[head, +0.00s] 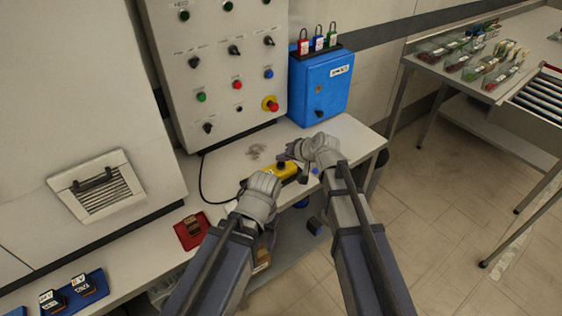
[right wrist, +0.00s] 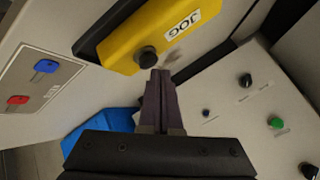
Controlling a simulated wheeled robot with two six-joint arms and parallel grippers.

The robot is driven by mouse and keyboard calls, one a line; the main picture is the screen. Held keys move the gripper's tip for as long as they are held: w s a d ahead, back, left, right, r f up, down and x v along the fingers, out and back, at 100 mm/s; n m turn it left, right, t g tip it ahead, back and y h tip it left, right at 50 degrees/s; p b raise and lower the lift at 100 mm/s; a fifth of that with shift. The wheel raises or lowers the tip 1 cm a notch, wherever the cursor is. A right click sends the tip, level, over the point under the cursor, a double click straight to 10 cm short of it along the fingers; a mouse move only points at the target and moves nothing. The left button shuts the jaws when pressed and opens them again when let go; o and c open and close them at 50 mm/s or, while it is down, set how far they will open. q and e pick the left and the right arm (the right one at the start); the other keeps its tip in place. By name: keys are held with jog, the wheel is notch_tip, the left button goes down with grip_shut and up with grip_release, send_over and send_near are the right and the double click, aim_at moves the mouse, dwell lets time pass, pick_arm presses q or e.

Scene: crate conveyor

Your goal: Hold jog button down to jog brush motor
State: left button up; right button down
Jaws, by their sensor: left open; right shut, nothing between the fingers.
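The yellow jog box (head: 285,172) lies on the bench in front of the control panel, with a black cable running from it. In the right wrist view the yellow box (right wrist: 140,32) carries a JOG label (right wrist: 184,24) and a round black button (right wrist: 146,56). My right gripper (right wrist: 158,72) is shut and empty, its fingertips right beside the button; I cannot tell whether they touch it. In the head view my right gripper (head: 285,157) is over the box's far side. My left gripper (head: 264,181) is open at the box's left end; its fingers are mostly hidden.
A red mat (head: 191,231) with a small block lies left of my left arm. The bench's right edge is close to my right arm.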

aim_at(283, 165)
jog(key=shift+r, duration=0.3)
notch_tip(283, 165, up, 5)
jog(key=p, duration=0.5)
jog(key=shift+r, duration=0.1)
dwell(0.4)
jog(key=s+d+n+g+h+p, duration=0.2)
jog(key=s+g+h+p, duration=0.1)
jog(key=s, duration=1)
jog(key=s+d+n+g+h+p, duration=0.2)
jog(key=s+d+g+h+p, duration=0.1)
jog(key=s, duration=0.9)
jog(key=shift+s+d+r+g+h+p, duration=0.35)
jog(key=shift+g+h+p, duration=0.25)
jog(key=shift+h+p, duration=0.2)
